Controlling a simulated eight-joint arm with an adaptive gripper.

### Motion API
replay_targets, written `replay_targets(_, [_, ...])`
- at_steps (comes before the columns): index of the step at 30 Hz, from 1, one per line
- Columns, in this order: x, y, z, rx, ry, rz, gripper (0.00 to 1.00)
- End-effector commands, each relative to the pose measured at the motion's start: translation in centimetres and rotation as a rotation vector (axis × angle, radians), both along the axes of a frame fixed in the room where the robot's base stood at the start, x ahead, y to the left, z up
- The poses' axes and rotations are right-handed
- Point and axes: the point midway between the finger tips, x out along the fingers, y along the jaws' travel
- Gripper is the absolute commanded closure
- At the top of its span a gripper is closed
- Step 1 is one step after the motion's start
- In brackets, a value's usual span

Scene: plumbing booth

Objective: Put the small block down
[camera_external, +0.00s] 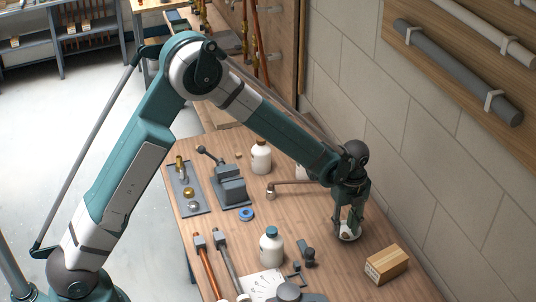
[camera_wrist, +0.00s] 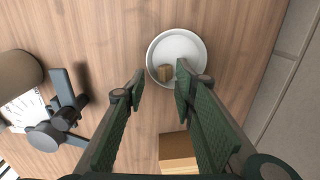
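The small block (camera_wrist: 165,73) is brown and lies in a round white dish (camera_wrist: 180,45), towards the dish's lower left edge in the wrist view. In the external view the dish (camera_external: 354,236) stands on the bench below my gripper, and the block is hard to make out there. My gripper (camera_external: 348,222) points down over the dish. In the wrist view its fingertips (camera_wrist: 160,78) are apart, with the block showing between them and clear space on both sides. Neither finger visibly touches the block. The exact height of the fingertips above it cannot be told.
A larger wooden block (camera_external: 387,264) lies close to the dish, towards the bench's front right; it also shows in the wrist view (camera_wrist: 178,150). A white bottle (camera_external: 271,248) and dark clamp-like tools (camera_external: 307,255) stand to the left. A tiled wall (camera_external: 400,170) borders the bench.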

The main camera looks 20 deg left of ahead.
Motion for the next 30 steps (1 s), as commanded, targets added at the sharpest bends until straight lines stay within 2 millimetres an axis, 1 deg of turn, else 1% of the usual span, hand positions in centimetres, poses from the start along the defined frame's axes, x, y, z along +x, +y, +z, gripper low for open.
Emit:
replay_targets(15, [0.0, 0.0, 7.8, 0.0, 0.0, 0.0, 0.73])
replay_targets(21, [0.0, 0.0, 10.3, 0.0, 0.0, 0.0, 0.73])
replay_targets(25, [0.0, 0.0, 11.2, 0.0, 0.0, 0.0, 0.73])
replay_targets(30, [0.0, 0.0, 11.7, 0.0, 0.0, 0.0, 0.73])
